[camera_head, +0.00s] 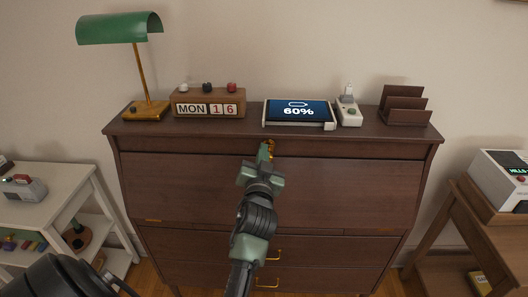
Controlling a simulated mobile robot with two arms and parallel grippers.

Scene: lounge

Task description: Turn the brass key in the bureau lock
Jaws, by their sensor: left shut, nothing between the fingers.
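The dark brown bureau (350,190) stands straight ahead with its slanted front panel closed. The brass key (271,143) shows as a small golden spot at the lock, high on the middle of the front. My left gripper (264,153) is shut, with its fingertips right at the key and partly covering it. I cannot tell whether the fingertips touch the key, nor which way the key is turned. My right gripper is not in view.
On the bureau top stand a green lamp (120,28), a calendar block (208,103), a tablet showing 60% (298,112), a small white device (348,112) and a brown letter rack (405,105). A white shelf (60,205) stands left, a wooden table (470,215) right.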

